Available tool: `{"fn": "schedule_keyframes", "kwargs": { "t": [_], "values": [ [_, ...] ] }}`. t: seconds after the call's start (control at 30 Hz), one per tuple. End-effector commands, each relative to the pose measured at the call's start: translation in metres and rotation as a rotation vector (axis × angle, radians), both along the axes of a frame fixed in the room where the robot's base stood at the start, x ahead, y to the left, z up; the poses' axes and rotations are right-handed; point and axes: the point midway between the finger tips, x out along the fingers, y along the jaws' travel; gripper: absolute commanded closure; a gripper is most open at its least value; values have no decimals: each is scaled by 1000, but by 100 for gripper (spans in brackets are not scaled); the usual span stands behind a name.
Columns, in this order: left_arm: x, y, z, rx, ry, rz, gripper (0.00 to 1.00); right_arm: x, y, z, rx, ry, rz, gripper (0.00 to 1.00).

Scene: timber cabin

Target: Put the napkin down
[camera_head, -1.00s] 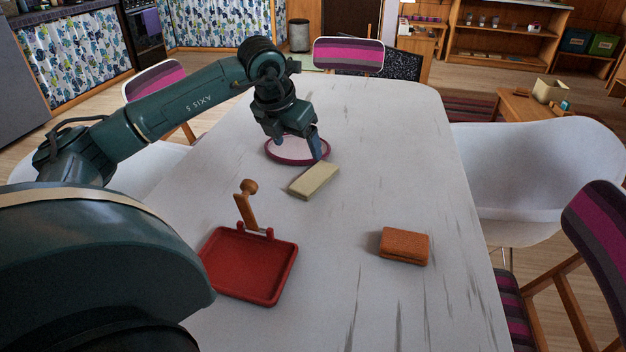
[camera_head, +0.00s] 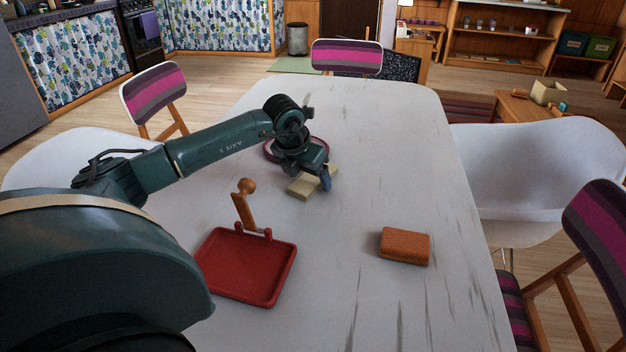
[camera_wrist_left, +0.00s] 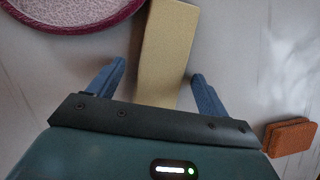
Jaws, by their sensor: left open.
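A beige oblong slab (camera_head: 299,187), which looks like the folded napkin, lies flat on the pale table. It also shows in the left wrist view (camera_wrist_left: 168,45), its near end between the two blue fingers. My left gripper (camera_head: 319,181) is open over this slab, with a finger on each side and gaps between; I cannot tell how high it is above the table. The gripper partly hides the slab in the head view. My right gripper is not in view.
A plate with a dark red rim (camera_wrist_left: 75,25) lies beside the slab, mostly hidden in the head view. An orange-brown block (camera_head: 405,246) lies to the right. White chairs (camera_head: 530,175) flank the table. The table's right and front parts are mostly bare.

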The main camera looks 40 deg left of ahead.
Motion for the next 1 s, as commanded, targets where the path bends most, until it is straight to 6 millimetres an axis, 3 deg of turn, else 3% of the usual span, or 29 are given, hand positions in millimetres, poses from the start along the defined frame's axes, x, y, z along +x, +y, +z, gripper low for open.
{"fn": "schedule_keyframes", "kwargs": {
  "t": [0.13,0.77,1.0],
  "values": [
    [0,0,0,0,0,0,22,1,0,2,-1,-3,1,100],
    [0,0,1,0,-1,0,73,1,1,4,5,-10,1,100],
    [0,0,5,0,-2,1,74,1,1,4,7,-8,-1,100]
  ]
}}
